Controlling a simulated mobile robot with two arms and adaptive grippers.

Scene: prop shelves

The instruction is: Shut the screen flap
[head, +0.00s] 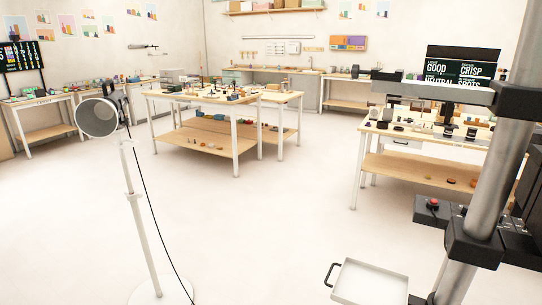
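I cannot pick out a screen flap for certain. A dark screen (462,70) with white and green lettering such as "GOOD" and "CRISP" stands at the right-hand bench. A plain black strip runs along its top; I cannot tell whether that is a flap. A grey bar in front hides the screen's lower part. Another dark screen (20,57) with a coloured display stands at the far left, cut off by the picture's edge. No gripper of mine can be made out in the head view.
A lamp (98,117) on a pale floor stand with a dark cable stands at the near left. A central table (205,97) and a right-hand bench (410,168) carry many small items. A white tray (372,283) with a black handle is at the bottom. The middle floor is clear.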

